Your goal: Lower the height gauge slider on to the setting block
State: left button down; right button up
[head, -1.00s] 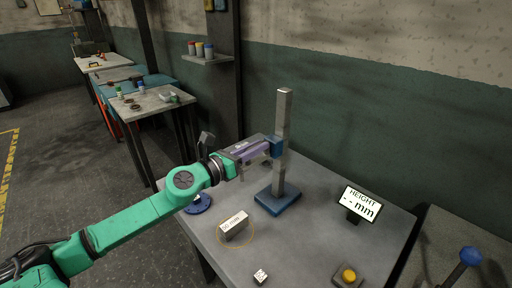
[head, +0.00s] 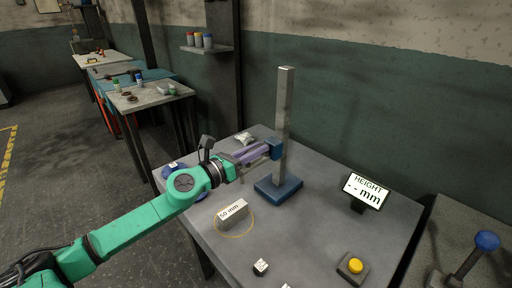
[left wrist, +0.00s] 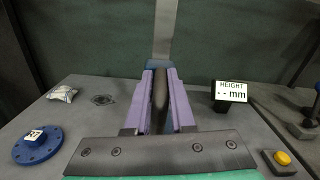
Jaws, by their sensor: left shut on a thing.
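The height gauge is a grey upright post (head: 284,110) on a blue base (head: 278,189). Its blue slider (head: 276,147) sits on the lower half of the post, clear above the base. My left gripper (head: 266,150), with purple fingers, is shut on the slider's side from the left. In the left wrist view, a dark bar (left wrist: 160,95) shows between its fingers (left wrist: 161,88), with the post behind. The setting block (head: 231,213), a pale block marked 50 mm, lies on the table inside a thin yellow ring, apart from the slider. My right gripper is out of view.
A display (head: 366,190) reading HEIGHT - - mm stands on the table right of the gauge. A yellow button box (head: 351,266) and a small pale block (head: 261,267) are near the front. A blue flanged disc (left wrist: 38,146) and a small bag (left wrist: 62,94) lie left.

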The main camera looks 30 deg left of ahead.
pick_arm(q)
notch_tip(320, 180, down, 8)
jog(key=b, duration=0.4)
jog(key=shift+r, duration=0.2)
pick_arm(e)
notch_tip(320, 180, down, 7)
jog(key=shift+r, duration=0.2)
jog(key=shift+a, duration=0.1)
pick_arm(q)
jog(key=c, duration=0.8)
grip_release()
jog(key=b+v, duration=0.3)
jog(key=v, duration=1.1)
jog(key=shift+s, duration=0.35)
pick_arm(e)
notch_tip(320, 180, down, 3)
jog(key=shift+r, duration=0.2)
